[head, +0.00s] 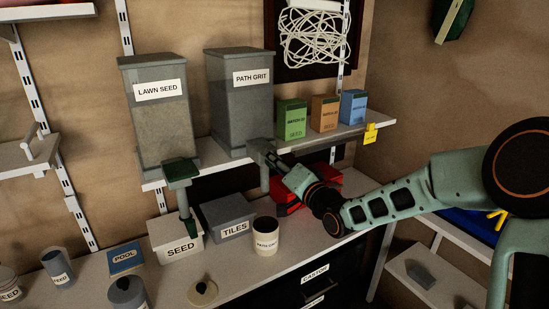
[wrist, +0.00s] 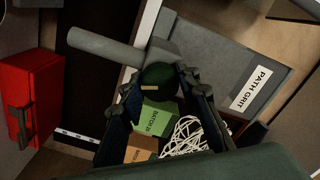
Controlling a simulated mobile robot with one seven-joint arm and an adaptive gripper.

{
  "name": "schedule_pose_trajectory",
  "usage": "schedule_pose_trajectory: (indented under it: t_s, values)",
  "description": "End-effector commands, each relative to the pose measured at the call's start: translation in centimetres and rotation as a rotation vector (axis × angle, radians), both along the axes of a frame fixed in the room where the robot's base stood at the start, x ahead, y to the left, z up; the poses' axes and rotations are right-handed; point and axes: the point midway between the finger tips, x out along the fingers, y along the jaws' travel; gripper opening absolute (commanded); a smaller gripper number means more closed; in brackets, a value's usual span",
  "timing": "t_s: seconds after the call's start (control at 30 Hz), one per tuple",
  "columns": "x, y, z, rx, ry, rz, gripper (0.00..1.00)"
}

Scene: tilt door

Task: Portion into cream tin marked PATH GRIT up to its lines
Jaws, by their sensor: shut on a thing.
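The cream tin (head: 266,240) stands upright on the bench, its label partly readable as PATH GRIT. Its mouth looks dark, and I cannot see its lines or any fill level. The grey PATH GRIT hopper (head: 238,112) stands on the shelf above; it also shows in the wrist view (wrist: 232,60). Its grey spout (head: 265,180) hangs over the tin in the picture; no falling grit is visible. My gripper (head: 279,164) is at the hopper's outlet. In the wrist view my gripper (wrist: 162,92) is shut on a dark green knob (wrist: 157,76) beside the grey spout (wrist: 100,43).
A LAWN SEED hopper (head: 155,110) with a green outlet (head: 181,170) stands to the left. A SEED box (head: 176,240) and TILES box (head: 228,218) sit beside the tin. A red box (head: 325,180) is behind my wrist. A round cream lid (head: 202,293) lies in front.

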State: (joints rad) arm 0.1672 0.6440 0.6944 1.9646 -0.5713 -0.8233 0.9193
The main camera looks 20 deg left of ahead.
Motion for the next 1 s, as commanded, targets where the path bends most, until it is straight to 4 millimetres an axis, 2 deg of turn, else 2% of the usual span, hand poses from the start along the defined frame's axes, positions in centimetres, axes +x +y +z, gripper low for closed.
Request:
schedule_pose_trajectory:
  t_s: [0.2, 0.5, 1.0]
  values:
    - [-0.01, -0.03, 0.05, 0.111, 0.134, 0.000, 0.06]
    - [-0.01, -0.02, -0.02, 0.207, 0.246, 0.000, 0.06]
    - [-0.03, 0.00, -0.14, 0.240, 0.284, 0.000, 0.06]
